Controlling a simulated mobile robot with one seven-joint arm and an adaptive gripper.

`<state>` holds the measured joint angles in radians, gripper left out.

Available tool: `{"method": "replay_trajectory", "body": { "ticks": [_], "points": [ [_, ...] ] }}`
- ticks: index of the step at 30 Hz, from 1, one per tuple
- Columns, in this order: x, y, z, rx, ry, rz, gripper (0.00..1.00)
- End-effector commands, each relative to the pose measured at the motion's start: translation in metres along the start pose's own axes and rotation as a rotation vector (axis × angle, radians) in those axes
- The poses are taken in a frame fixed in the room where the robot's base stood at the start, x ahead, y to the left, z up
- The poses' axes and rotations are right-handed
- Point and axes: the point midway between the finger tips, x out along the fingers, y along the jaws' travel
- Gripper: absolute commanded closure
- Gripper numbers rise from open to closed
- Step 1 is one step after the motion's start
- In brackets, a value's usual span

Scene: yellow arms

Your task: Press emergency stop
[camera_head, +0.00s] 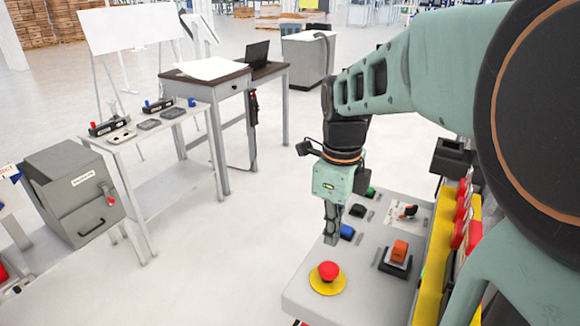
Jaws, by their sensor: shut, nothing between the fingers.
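The emergency stop is a red mushroom button (328,270) on a round yellow base (327,281). It sits at the near left corner of a light grey control panel (309,298). My gripper (331,240) points down from my green arm, with its fingers shut and empty. In the picture, its fingertips are just above and slightly right of the red button, beside the blue button (347,231). A gap shows between the fingertips and the red button; I cannot tell their exact height over the panel.
The panel also bears an orange switch (399,250), a black button (357,211) and a green button (370,191). A yellow strip with red parts (461,213) edges its right side. Workbenches (237,85) and a grey box (75,191) stand left. Open floor (226,245) lies between.

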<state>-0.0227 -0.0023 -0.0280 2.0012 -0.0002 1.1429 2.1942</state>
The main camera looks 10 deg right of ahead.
Motion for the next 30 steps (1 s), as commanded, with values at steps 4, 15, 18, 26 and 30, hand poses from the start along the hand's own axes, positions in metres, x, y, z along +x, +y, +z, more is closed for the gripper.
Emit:
{"method": "replay_trajectory", "body": {
  "ticks": [4, 15, 18, 26, 30],
  "points": [
    [0.033, 0.001, -0.001, 0.000, 0.003, 0.005, 1.00],
    [0.073, 0.000, 0.000, 0.000, 0.000, 0.001, 1.00],
    [0.074, 0.000, 0.000, 0.000, -0.001, 0.000, 1.00],
    [0.074, 0.000, 0.000, 0.000, 0.000, 0.000, 1.00],
    [0.084, 0.000, 0.000, 0.000, 0.000, 0.000, 1.00]
  ]
}}
